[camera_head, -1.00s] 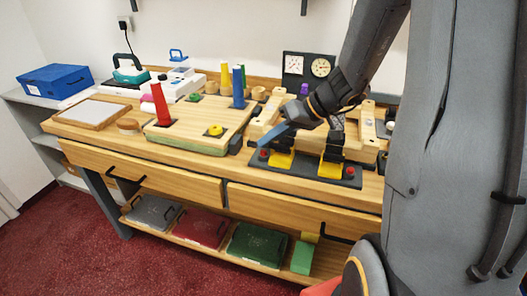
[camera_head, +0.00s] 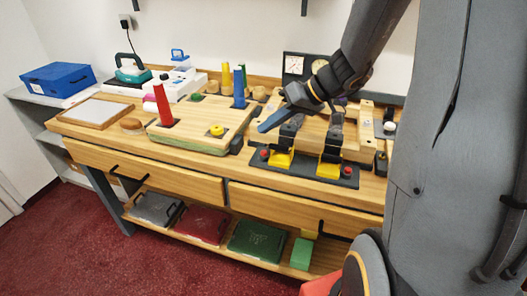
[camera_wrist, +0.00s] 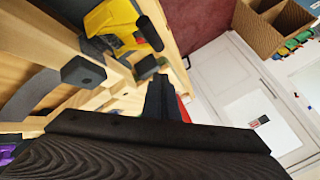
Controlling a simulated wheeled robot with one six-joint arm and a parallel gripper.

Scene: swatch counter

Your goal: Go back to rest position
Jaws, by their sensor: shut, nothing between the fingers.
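My gripper (camera_head: 272,122) hangs above the right half of the wooden counter (camera_head: 200,165), a little above and left of the dark base with two yellow clamps. Its bluish fingers look closed together with nothing between them. In the wrist view the dark fingers (camera_wrist: 163,98) also show close together and empty. The dark clamp base (camera_head: 262,160) carries the left yellow clamp (camera_head: 280,160) and the right yellow clamp (camera_head: 328,170). My forearm crosses in front of the wall and hides part of the gauge panel (camera_head: 294,65).
A blue box (camera_head: 58,78) is on the left shelf. Red floor (camera_head: 70,255) lies open in front. Colored cases (camera_head: 203,225) sit on the lower shelf.

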